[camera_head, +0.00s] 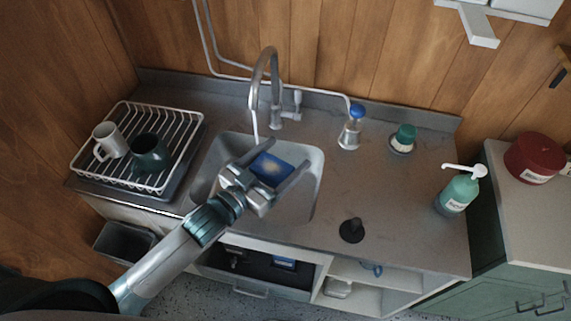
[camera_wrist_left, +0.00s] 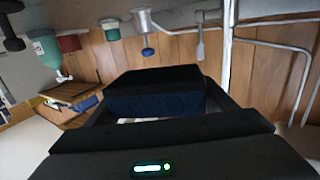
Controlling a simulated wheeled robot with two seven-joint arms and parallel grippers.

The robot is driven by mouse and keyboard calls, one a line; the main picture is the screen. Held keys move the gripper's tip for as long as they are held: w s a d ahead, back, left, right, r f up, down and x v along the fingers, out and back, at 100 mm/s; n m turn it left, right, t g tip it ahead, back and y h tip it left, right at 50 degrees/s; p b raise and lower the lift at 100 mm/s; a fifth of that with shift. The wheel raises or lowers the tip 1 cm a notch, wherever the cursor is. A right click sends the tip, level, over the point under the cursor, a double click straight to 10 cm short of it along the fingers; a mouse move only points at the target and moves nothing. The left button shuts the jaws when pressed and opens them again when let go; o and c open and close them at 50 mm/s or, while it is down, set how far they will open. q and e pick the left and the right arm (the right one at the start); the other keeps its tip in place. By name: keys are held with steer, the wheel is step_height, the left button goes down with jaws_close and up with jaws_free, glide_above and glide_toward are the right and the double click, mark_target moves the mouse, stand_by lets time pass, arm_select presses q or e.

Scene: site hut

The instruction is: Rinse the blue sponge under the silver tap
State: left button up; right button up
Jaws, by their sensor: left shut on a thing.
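The blue sponge (camera_head: 271,168) is held over the sink basin (camera_head: 316,192), with a pale patch on its upper face. My left gripper (camera_head: 283,158) is shut on it, one finger at each side. In the left wrist view the sponge (camera_wrist_left: 155,103) looks dark between the fingers. The silver tap (camera_head: 274,90) arches over the basin. A thin pale stream falls from its spout, close to the sponge's upper left edge; I cannot tell whether it touches the sponge. My right gripper is not in view.
A dish rack (camera_head: 180,130) with a white mug (camera_head: 110,141) and a dark mug (camera_head: 149,153) stands left. A blue-topped silver pot (camera_head: 349,133), a green-handled brush (camera_head: 404,139), a black plug (camera_head: 352,230) and a soap bottle (camera_head: 458,191) stand right. The counter between them is clear.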

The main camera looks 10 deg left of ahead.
arm_select(q)
steer(key=w+a+f+b, duration=0.2)
steer(key=w+a, duration=0.3)
steer(key=w, duration=0.3)
steer(key=shift+w+a+b, duration=0.15)
steer(key=shift+w+b, duration=0.25)
steer(key=shift+b, duration=0.25)
stand_by(0.5)
steer(key=shift+w+d, duration=0.3)
steer(key=shift+d, duration=0.2)
stand_by(0.5)
steer(key=shift+s+a+p, duration=0.1)
steer(key=shift+a+p, duration=0.1)
steer(key=shift+p, duration=0.2)
